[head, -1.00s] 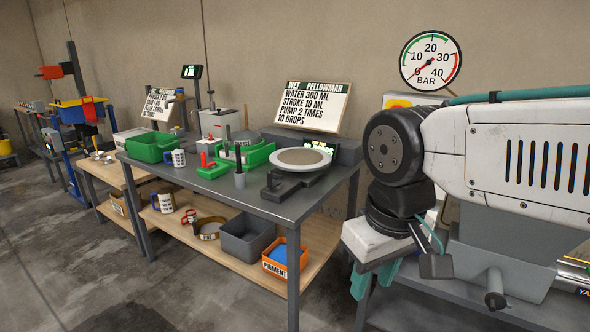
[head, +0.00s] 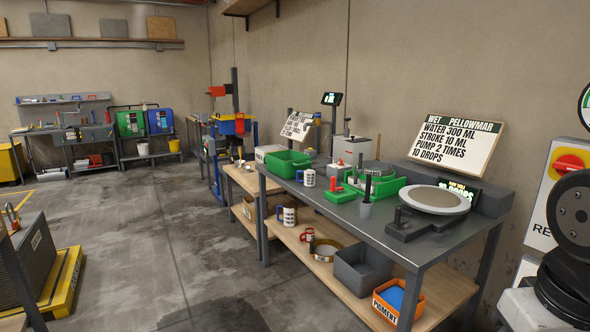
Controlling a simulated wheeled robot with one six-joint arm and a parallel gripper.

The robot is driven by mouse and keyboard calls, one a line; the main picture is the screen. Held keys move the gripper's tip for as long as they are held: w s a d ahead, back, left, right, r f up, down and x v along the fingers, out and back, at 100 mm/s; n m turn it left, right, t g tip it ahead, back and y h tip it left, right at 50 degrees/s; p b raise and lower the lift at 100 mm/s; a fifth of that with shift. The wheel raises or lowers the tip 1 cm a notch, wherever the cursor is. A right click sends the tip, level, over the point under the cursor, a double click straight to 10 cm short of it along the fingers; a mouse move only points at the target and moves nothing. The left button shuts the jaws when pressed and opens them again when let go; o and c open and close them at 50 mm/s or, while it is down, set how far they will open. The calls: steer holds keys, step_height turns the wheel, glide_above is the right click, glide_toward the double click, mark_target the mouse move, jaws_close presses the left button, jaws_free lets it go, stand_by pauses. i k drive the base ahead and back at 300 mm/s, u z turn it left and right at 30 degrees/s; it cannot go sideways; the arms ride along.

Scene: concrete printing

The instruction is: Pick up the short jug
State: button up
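Several jug-like vessels with dark lettering are in the head view. A white jug (head: 309,178) stands upright on the grey table top, next to the green bin. A larger-looking white jug (head: 287,216) stands on the wooden lower shelf. A small white and red one (head: 307,236) is to its right on the same shelf. The lettering is too small to read, and I cannot tell which is the short jug. Only a dark joint and pale link of my arm show at the right edge. My gripper is out of view, and all three vessels stand free.
The grey table (head: 330,208) also holds a green bin (head: 287,163), a round plate device (head: 436,199) and a sign (head: 455,140). Below are a grey bin (head: 362,272) and an orange pigment box (head: 398,302). Concrete floor (head: 170,245) lies open to the left; a yellow-edged platform (head: 66,282) stands there.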

mark_target(309, 179)
steer(key=u, duration=0.15)
steer(key=i, duration=0.25)
steer(key=u, duration=0.8)
steer(key=i, duration=2)
steer(key=z, duration=0.75)
steer(key=i, duration=0.5)
steer(key=z, duration=0.35)
